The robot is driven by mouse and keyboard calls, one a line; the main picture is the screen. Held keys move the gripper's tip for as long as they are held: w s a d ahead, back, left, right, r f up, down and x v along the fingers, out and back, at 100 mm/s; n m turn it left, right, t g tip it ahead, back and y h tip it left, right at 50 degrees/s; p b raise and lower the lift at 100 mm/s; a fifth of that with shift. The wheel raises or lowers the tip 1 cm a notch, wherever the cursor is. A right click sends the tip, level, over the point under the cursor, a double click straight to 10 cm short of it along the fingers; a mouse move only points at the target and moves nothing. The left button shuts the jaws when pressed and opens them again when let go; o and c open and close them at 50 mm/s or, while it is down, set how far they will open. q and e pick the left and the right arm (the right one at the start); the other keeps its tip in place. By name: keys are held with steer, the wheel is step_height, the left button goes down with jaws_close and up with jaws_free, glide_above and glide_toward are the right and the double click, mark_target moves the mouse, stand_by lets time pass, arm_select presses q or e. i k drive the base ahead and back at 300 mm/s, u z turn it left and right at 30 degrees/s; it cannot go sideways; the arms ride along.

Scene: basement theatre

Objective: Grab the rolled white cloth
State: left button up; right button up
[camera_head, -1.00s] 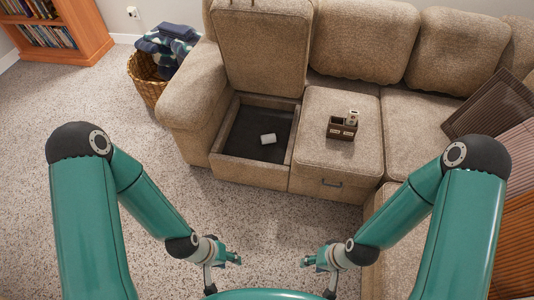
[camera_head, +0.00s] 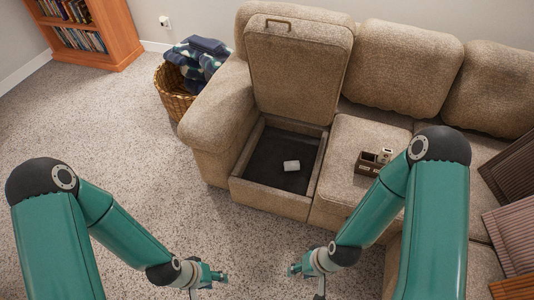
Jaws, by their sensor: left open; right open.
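A small white item (camera_head: 291,165), which looks like the rolled white cloth, lies on the dark floor of the open storage compartment (camera_head: 262,197) in the sofa's left seat. It is too small to make out its folds. My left gripper (camera_head: 222,276) is open and empty over the carpet, in front of the sofa and lower left of the compartment. My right gripper (camera_head: 294,270) is open and empty, to the right of the left one and also in front of the sofa. Both are apart from the white item.
The compartment's padded lid (camera_head: 298,70) stands raised behind it. A small dark caddy (camera_head: 368,165) with items sits on the middle seat. A wicker basket (camera_head: 172,97) with blankets (camera_head: 200,58) stands left of the sofa. A bookcase (camera_head: 112,30) is at the back left. Carpet (camera_head: 120,150) is clear at left.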

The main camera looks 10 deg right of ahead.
mark_target(292, 166)
steer(key=u, duration=0.2)
steer(key=i, duration=1)
steer(key=z, duration=0.45)
steer(key=i, duration=0.7)
steer(key=z, duration=0.45)
steer(key=k, duration=0.9)
steer(key=z, duration=0.2)
steer(key=i, duration=0.9)
steer(key=u, duration=0.1)
